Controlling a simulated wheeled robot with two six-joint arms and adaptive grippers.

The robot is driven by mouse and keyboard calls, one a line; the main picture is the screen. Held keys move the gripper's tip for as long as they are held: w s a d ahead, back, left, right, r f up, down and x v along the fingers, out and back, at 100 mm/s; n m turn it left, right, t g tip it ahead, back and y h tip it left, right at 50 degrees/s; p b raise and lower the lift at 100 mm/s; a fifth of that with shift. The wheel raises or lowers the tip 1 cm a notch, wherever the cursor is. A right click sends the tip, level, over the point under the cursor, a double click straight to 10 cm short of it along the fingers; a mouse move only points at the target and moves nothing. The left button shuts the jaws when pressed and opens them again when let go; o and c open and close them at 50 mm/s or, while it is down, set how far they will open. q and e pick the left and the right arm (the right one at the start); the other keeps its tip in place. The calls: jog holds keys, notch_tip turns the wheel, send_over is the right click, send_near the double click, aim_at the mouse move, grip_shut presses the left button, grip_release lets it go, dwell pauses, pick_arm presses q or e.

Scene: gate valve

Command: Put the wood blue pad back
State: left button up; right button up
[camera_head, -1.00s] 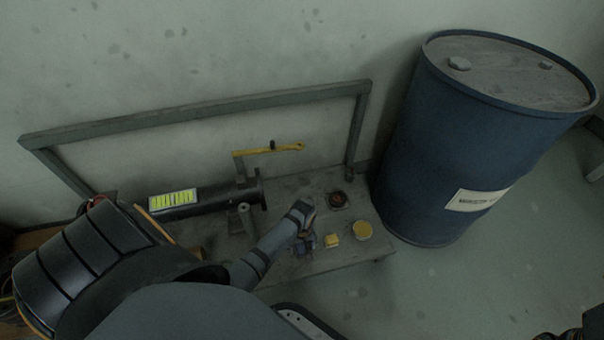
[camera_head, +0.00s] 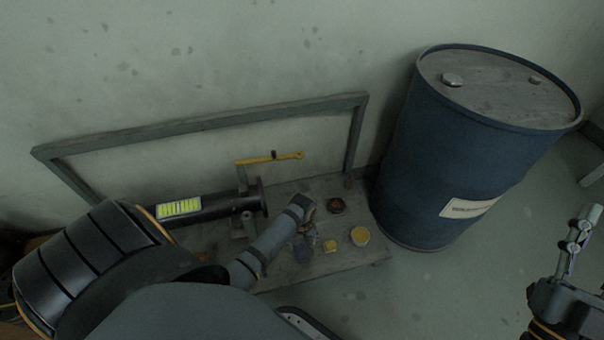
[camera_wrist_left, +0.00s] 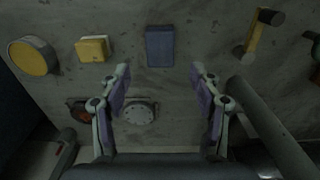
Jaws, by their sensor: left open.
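The blue pad (camera_wrist_left: 160,46) is a flat rectangle lying on the grey bench top at the top middle of the left wrist view. My left gripper (camera_wrist_left: 161,75) is open, its two fingers spread either side of the pad's line, with the pad just beyond the fingertips. Nothing is between the fingers. In the head view my left forearm and wrist partly cover this spot, so the pad is hard to make out there. My right gripper (camera_head: 578,238) shows at the right edge of the head view, away from the bench; its finger opening is unclear.
A yellow block (camera_wrist_left: 93,48) and a round yellow disc (camera_wrist_left: 34,55) lie left of the pad. A red-and-black piece (camera_head: 336,206) and a grey round plate (camera_wrist_left: 138,112) are nearby.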

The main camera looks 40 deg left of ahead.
pick_arm(q)
jog(key=w+d+r+m+t+p, duration=0.1)
jog(key=r+m+t, duration=0.4)
jog(key=r, duration=1.1)
jog(key=w+d+r+m+t+h+p, duration=0.1)
jog(key=w+r+m+t, duration=0.3)
jog(key=r+t, duration=0.7)
notch_tip(320, 180, up, 6)
jog(key=shift+d+r+m, duration=0.1)
jog(key=shift+d+m, duration=0.6)
jog(key=shift+d, duration=0.15)
pick_arm(e)
notch_tip(320, 180, down, 20)
jog(key=w+m+g+h, duration=0.1)
jog(key=w+g, duration=0.1)
jog(key=g, duration=0.7)
jog(key=shift+r, duration=0.25)
pick_arm(q)
jog(key=shift+w, duration=0.1)
pick_arm(e)
jog(key=shift+w, duration=0.1)
